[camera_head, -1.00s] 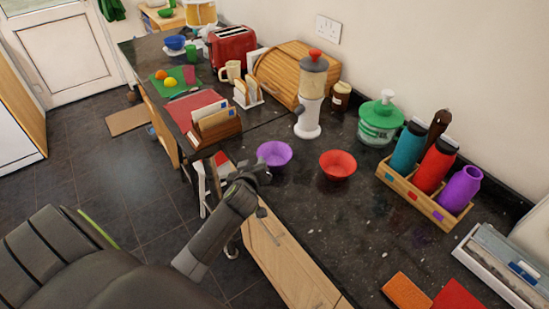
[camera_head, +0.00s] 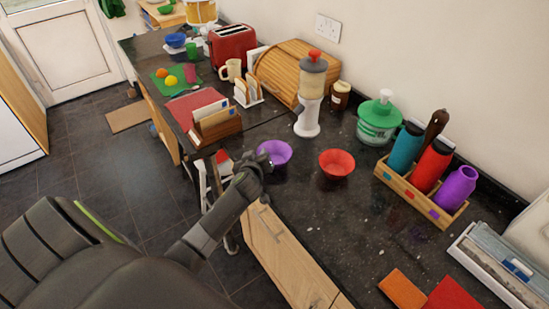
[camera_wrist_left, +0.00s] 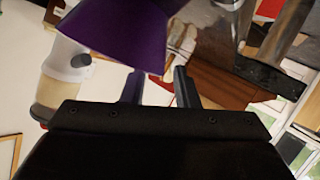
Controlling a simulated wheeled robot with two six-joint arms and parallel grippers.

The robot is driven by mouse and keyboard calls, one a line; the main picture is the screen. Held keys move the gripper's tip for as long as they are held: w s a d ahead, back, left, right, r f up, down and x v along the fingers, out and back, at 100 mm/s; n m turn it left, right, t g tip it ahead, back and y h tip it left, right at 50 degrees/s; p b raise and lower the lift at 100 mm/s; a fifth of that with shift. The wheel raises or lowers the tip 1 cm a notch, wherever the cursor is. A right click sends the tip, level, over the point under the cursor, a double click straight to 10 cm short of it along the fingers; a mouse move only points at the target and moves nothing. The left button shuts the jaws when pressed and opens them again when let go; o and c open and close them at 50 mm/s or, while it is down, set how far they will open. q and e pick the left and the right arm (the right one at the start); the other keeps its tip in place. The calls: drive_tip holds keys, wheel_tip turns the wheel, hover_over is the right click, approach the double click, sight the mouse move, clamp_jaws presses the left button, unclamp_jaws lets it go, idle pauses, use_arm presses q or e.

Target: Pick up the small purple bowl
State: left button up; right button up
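The small purple bowl (camera_head: 275,152) stands upright on the dark granite counter, left of the red bowl. My left gripper (camera_head: 264,161) is at its near left side in the head view, close to the rim. In the left wrist view the bowl (camera_wrist_left: 118,32) fills the upper middle. The two fingers of my left gripper (camera_wrist_left: 160,80) are spread apart there, with the bowl's edge overlapping the left fingertip and reaching into the gap. Whether a finger touches the bowl cannot be told. My right gripper is not in view.
The red bowl (camera_head: 337,162) stands right of the purple one. A white grinder (camera_head: 309,103) is behind them. A wooden letter rack (camera_head: 217,126) is at the back left, and a bottle crate (camera_head: 427,196) at the right. The counter in front of the red bowl is clear.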

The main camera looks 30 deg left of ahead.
use_arm(q)
clamp_jaws()
